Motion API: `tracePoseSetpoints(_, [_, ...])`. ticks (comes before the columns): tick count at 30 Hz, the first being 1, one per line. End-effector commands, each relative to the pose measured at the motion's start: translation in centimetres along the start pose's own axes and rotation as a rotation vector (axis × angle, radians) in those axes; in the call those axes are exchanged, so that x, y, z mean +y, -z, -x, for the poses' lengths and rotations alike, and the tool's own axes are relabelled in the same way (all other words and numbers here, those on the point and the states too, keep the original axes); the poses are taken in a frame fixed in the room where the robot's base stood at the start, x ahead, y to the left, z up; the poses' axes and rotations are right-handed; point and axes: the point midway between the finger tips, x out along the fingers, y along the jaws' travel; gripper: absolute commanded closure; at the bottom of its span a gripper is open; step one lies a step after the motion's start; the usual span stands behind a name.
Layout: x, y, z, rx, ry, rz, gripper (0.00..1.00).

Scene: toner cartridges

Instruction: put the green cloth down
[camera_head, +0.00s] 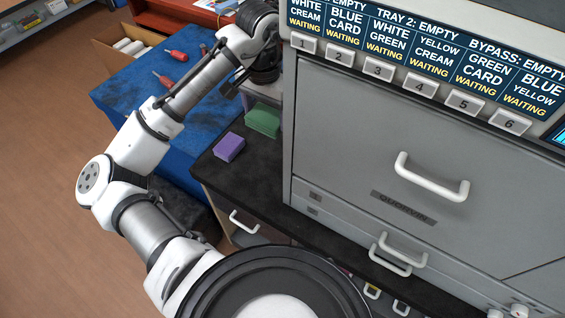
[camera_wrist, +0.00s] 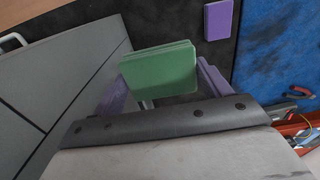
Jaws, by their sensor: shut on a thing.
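The green cloth (camera_head: 263,121) is a folded, flat, block-like piece near the black counter's back edge, beside the grey machine. In the wrist view the green cloth (camera_wrist: 160,70) lies between the two purple fingers of my gripper (camera_wrist: 163,88). My gripper is shut on it. I cannot tell whether its underside touches the counter. In the head view my fingers are mostly hidden behind my wrist.
A purple block (camera_head: 229,147) lies on the black counter (camera_head: 245,180) near the cloth; it also shows in the wrist view (camera_wrist: 218,20). The large grey machine (camera_head: 350,150) stands close on the right. A blue-topped table (camera_head: 130,90) with red-handled tools is on the left.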

Motion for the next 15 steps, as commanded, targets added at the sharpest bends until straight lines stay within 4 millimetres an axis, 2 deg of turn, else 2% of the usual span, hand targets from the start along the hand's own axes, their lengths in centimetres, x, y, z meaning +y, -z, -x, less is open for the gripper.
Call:
tracePoseSetpoints(2, [0.1, -0.2, -0.1, 0.0, -0.001, -0.003, 0.42])
tracePoseSetpoints(5, [0.2, -0.3, -1.4, -0.002, -0.005, -0.005, 0.42])
tracePoseSetpoints(15, [0.3, -0.2, -10.0, -0.001, -0.009, -0.003, 0.42])
